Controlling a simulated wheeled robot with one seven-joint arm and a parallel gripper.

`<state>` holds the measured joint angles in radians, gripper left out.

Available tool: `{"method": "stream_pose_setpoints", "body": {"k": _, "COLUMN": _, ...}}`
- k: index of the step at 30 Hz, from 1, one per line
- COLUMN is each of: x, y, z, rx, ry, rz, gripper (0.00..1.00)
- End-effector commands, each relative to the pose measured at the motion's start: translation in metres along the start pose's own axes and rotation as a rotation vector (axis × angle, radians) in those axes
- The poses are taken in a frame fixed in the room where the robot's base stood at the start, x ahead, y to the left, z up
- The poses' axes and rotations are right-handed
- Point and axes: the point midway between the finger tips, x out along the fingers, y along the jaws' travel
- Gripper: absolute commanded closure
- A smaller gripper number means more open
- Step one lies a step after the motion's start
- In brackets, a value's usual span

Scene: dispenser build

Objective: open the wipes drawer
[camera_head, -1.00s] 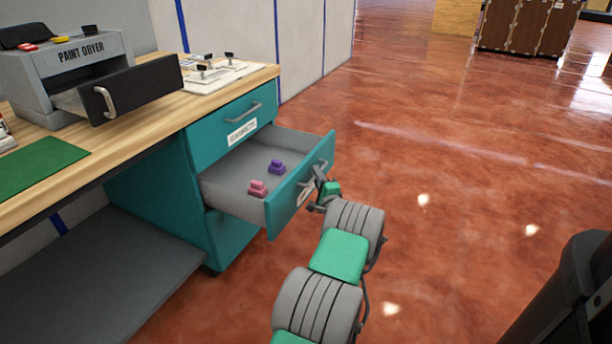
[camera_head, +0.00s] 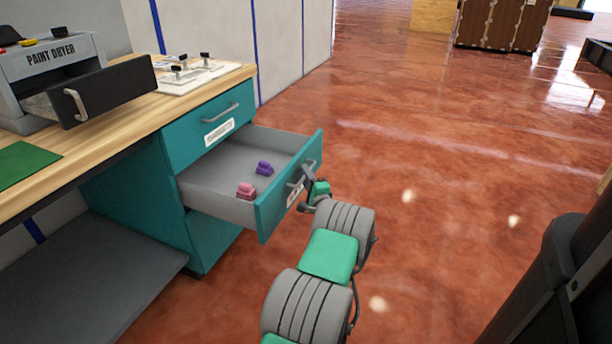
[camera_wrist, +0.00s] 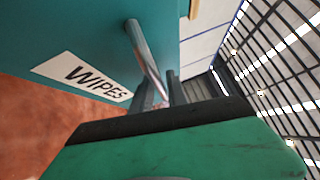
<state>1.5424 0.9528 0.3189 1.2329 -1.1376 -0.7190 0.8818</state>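The wipes drawer (camera_head: 290,186) is the teal middle drawer of the cabinet, and it stands well out with its grey inside showing. Its label reads WIPES in the wrist view (camera_wrist: 88,78). Its metal bar handle (camera_wrist: 147,58) runs down between my gripper's fingers. My gripper (camera_wrist: 162,90) is at the handle and appears closed around it; the fingertips are partly hidden. In the head view my gripper (camera_head: 308,184) is small at the drawer front. A pink object (camera_head: 246,191) and a purple object (camera_head: 264,168) lie inside the drawer.
A closed teal drawer (camera_head: 210,130) is above. The wooden worktop (camera_head: 120,135) holds a paint dryer (camera_head: 55,75) with its own dark drawer out, and a green mat (camera_head: 25,165). The red floor (camera_head: 430,180) to the right is clear. A dark structure (camera_head: 560,270) stands at lower right.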

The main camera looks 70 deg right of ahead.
Motion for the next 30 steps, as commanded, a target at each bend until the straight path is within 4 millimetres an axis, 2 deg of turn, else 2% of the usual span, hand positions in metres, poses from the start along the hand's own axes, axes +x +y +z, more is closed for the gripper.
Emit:
{"method": "stream_pose_setpoints", "body": {"k": 5, "x": -0.006, "y": -0.001, "z": -0.001, "rx": 0.0, "ry": 0.003, "rz": 0.002, "gripper": 0.81}}
{"method": "stream_pose_setpoints", "body": {"k": 13, "x": -0.057, "y": -0.003, "z": -0.002, "rx": 0.004, "ry": 0.006, "rz": 0.001, "gripper": 0.81}}
{"method": "stream_pose_setpoints", "body": {"k": 17, "x": -0.075, "y": -0.001, "z": -0.001, "rx": 0.001, "ry": 0.003, "rz": 0.002, "gripper": 0.81}}
{"method": "stream_pose_setpoints", "body": {"k": 30, "x": -0.079, "y": 0.0, "z": 0.0, "rx": 0.0, "ry": 0.001, "rz": 0.0, "gripper": 0.81}}
